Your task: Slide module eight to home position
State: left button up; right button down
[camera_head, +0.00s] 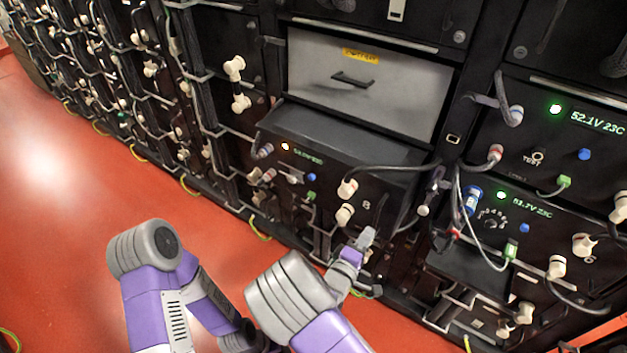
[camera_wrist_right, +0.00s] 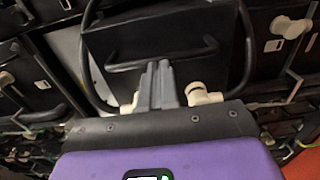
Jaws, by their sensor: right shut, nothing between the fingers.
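Module eight (camera_head: 335,190) is a black box with an "8" on its front, a lit display and white connectors. It sticks out of its rack bay, its dark top (camera_head: 320,132) showing. My right gripper (camera_head: 367,237) is shut and empty in front of the lower right of its front. In the right wrist view the closed fingers (camera_wrist_right: 158,84) lie between two cream connectors, overlapping the black front panel (camera_wrist_right: 200,38) and its bar handle (camera_wrist_right: 124,58). I cannot tell whether they touch it. My left arm shows at the lower left, but its gripper does not.
A grey drawer front (camera_head: 400,90) with a yellow label sits above the module. Cables (camera_head: 400,168) hang at its right side, beside neighbouring modules (camera_head: 555,150) with lit displays. More racks run to the left. The red floor (camera_head: 60,220) is clear there.

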aim_at(382, 212)
jog(key=shift+x, duration=8.8)
jog(key=shift+p+v, duration=0.8)
jog(key=shift+v, duration=3.3)
